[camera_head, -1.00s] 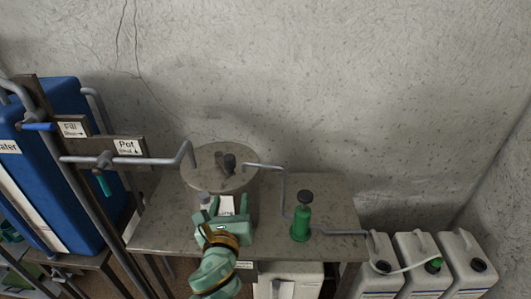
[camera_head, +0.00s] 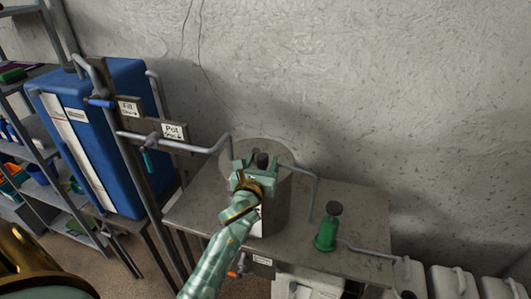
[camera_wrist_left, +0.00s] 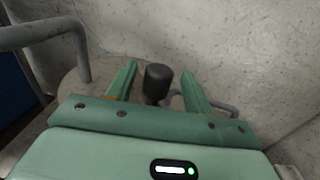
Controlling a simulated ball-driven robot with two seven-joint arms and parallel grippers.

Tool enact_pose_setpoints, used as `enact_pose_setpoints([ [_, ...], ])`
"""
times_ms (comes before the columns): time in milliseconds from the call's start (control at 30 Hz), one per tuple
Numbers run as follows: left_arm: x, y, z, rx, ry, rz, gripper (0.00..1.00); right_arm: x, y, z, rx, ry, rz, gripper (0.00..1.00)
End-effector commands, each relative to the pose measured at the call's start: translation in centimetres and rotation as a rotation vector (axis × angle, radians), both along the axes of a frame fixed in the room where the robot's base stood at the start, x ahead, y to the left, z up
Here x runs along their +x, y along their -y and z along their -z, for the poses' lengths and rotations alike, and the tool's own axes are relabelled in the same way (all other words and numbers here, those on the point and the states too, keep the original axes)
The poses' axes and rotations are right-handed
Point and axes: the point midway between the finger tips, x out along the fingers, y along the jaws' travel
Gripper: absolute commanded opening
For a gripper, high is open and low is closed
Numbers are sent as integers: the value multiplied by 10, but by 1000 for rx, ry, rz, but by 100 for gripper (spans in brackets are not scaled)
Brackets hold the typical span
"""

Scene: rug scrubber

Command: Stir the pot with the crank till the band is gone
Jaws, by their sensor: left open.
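The grey pot (camera_head: 278,205) stands on the metal table, and my left arm covers part of its front. The crank's black knob (camera_head: 262,160) rises above the pot's lid. My left gripper (camera_head: 256,162) is over the lid with its fingers open on either side of the knob. In the left wrist view the knob (camera_wrist_left: 158,80) is between the two green fingers (camera_wrist_left: 158,88), with a gap visible on each side. The crank's arm below the knob is mostly hidden. I cannot make out any band. My right gripper is not in view.
A grey pipe (camera_head: 205,149) runs from the valve board to the pot. Another pipe (camera_head: 316,190) leads towards a green pump (camera_head: 327,230). A blue water tank (camera_head: 105,140) stands left; white canisters (camera_head: 452,283) stand right.

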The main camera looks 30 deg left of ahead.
Motion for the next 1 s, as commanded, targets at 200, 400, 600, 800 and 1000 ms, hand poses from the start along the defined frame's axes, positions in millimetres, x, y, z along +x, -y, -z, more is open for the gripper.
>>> enact_pose_setpoints([
  [200,28,-9,0,0,0,0,51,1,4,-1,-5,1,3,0],
  [400,34,-10,0,0,-1,0,51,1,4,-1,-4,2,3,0],
  [600,33,-10,0,0,-1,0,40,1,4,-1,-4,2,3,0],
  [800,33,-10,0,0,-1,0,0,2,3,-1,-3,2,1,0],
  [1000,32,-11,0,2,-3,16,0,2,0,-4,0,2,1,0],
])
